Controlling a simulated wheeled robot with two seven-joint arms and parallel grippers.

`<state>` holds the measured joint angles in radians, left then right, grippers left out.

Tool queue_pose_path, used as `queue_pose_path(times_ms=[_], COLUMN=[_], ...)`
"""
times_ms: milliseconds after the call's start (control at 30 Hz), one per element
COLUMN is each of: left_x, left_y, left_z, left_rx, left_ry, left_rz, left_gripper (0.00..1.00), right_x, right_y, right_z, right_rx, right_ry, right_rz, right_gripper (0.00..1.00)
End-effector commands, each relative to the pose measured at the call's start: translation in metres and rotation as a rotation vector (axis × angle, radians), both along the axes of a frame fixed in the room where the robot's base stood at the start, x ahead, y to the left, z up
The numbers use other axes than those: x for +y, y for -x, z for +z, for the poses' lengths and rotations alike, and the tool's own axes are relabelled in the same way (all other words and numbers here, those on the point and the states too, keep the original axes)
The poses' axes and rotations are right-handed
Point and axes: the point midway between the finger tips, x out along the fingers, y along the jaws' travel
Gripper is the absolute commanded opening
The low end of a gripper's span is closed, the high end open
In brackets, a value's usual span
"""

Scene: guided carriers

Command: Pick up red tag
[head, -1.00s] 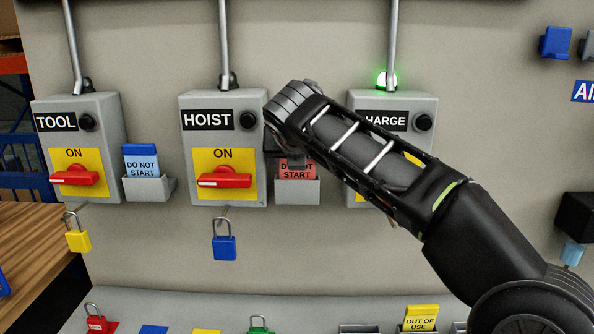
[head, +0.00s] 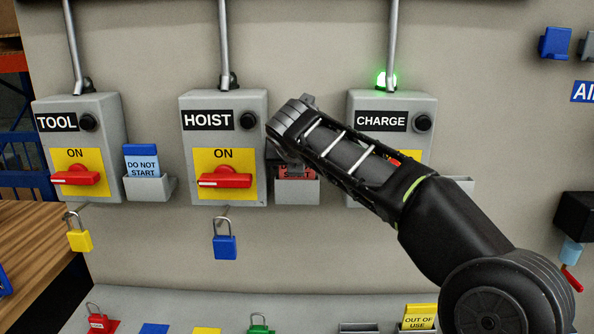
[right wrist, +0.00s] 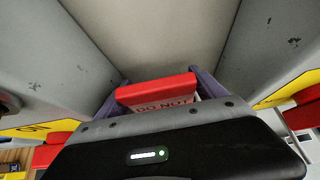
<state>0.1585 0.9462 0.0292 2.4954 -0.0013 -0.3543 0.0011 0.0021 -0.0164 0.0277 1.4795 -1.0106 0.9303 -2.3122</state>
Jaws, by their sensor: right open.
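The red tag (head: 297,172), lettered "DO NOT START", stands in a grey holder (head: 297,191) on the wall panel between the HOIST and CHARGE boxes. My right gripper (head: 284,158) is at the tag and hides part of it in the head view. In the right wrist view the tag's red top (right wrist: 157,90) lies between the two open fingers, one at each side. I cannot tell whether either finger touches it. The tag's lower part is hidden there by the gripper body. My left gripper is not in view.
The HOIST box (head: 251,105) and CHARGE box (head: 429,107) flank the holder closely. A blue tag (head: 143,163) sits in a holder to the left. A blue padlock (head: 225,246) hangs below HOIST. A ledge below bears padlocks and a yellow tag (head: 419,316).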

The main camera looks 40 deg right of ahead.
Motion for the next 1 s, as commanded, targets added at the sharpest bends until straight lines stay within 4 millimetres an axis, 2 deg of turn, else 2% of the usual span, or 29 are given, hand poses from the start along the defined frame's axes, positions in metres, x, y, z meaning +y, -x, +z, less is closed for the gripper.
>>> queue_pose_path(times_ms=[300,900,1000], left_x=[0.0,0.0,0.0], left_y=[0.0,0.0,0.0], left_z=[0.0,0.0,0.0], left_rx=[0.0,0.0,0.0], left_ry=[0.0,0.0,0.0], left_rz=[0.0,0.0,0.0], left_gripper=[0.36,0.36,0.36], right_x=[0.0002,0.0002,0.0002], right_y=[0.0001,0.0001,0.0002], right_z=[0.0002,0.0002,0.0003], right_rx=[0.0,0.0,0.0], right_ry=[0.0,0.0,0.0], right_rz=[0.0,0.0,0.0], right_gripper=[0.78,0.29,0.29])
